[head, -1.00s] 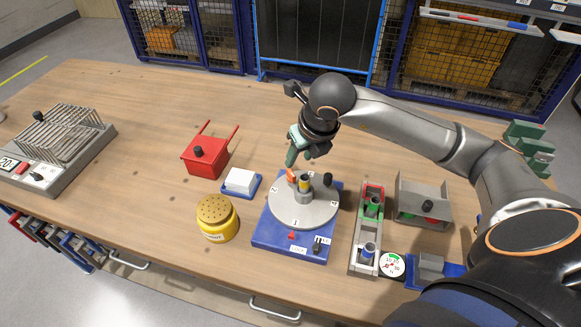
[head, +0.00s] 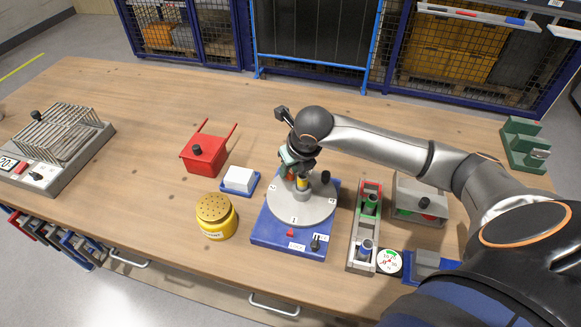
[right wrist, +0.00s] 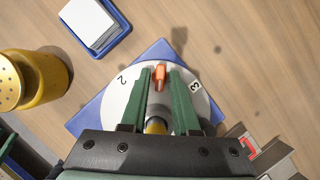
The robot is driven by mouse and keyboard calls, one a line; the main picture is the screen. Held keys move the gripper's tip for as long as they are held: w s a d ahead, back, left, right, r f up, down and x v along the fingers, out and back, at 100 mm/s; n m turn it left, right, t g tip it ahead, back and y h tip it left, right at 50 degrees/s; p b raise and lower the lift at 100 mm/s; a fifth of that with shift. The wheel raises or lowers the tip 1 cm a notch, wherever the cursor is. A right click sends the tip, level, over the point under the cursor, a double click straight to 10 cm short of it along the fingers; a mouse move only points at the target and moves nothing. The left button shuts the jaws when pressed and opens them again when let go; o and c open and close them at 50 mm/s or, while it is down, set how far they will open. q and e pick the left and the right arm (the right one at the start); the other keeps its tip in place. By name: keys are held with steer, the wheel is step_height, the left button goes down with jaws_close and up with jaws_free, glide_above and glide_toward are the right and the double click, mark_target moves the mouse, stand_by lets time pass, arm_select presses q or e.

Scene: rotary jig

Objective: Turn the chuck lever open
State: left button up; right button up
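The rotary jig is a grey round plate (head: 300,207) on a blue base (head: 283,238), with numbers on the plate. The orange chuck lever (right wrist: 159,76) shows in the right wrist view between the tips of my right gripper (right wrist: 160,72). Its green fingers stand apart, one on each side of the lever, with visible gaps. A yellow part (right wrist: 155,125) stands in the chuck, nearer the palm. In the head view my right gripper (head: 291,170) is low over the plate's far side and partly hides the lever and chuck. My left gripper is not in view.
A grey rack with coloured parts (head: 366,226) and a dial gauge (head: 389,262) are at right. The table behind the jig is clear.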

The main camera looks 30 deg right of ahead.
jaws_close()
stand_by(0.4)
